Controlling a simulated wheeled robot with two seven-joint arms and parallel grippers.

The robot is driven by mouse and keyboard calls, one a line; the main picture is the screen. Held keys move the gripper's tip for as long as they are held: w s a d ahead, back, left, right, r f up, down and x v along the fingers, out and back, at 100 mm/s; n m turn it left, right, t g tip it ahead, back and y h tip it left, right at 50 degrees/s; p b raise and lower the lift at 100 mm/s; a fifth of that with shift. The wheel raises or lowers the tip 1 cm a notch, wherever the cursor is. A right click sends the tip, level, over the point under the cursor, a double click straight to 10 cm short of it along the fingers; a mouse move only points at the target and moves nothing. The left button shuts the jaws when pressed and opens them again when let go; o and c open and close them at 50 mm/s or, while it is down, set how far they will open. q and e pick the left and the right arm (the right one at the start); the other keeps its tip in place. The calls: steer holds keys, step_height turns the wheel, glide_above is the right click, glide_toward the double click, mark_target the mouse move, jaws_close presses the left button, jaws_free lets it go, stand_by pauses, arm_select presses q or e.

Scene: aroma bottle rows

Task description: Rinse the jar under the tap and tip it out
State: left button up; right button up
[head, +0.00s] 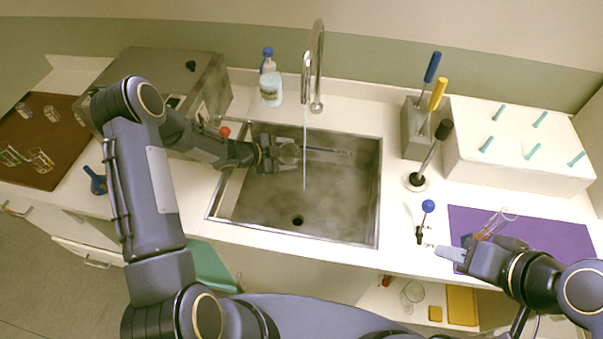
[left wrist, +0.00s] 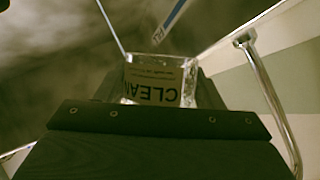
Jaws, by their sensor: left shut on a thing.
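My left gripper (head: 274,154) is shut on a clear glass jar (head: 290,153) over the sink (head: 335,205). In the left wrist view the jar (left wrist: 160,80) sits between the fingers, its CLEAN label upside down in the picture. The tap (head: 306,65) stands behind the sink. A thin water stream (head: 305,120) falls from it close to the jar's right side; I cannot tell whether it enters the jar. My right gripper (head: 452,254) is by the counter's front edge, near the purple mat; its finger gap is not clear.
The drain (head: 298,220) shows in the sink floor. A grey tool holder (head: 418,130) and white rack (head: 520,150) stand right. The purple mat (head: 560,235) holds a clear glass item (head: 495,222).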

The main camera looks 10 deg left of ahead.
arm_select(q)
step_height(320, 180, up, 14)
steer(key=w+a+n+g+h, duration=0.2)
steer(key=n, duration=0.1)
steer(key=shift+w+a+h, duration=0.35)
steer(key=shift+h, duration=0.05)
stand_by(0.4)
steer(key=shift+w+a+r+n+h, duration=0.3)
steer(key=shift+n+h, duration=0.1)
steer(key=shift+n, duration=0.1)
steer(key=w+a+r, duration=0.3)
steer(key=r, duration=0.2)
steer(key=shift+w+a, duration=0.2)
stand_by(0.3)
stand_by(0.4)
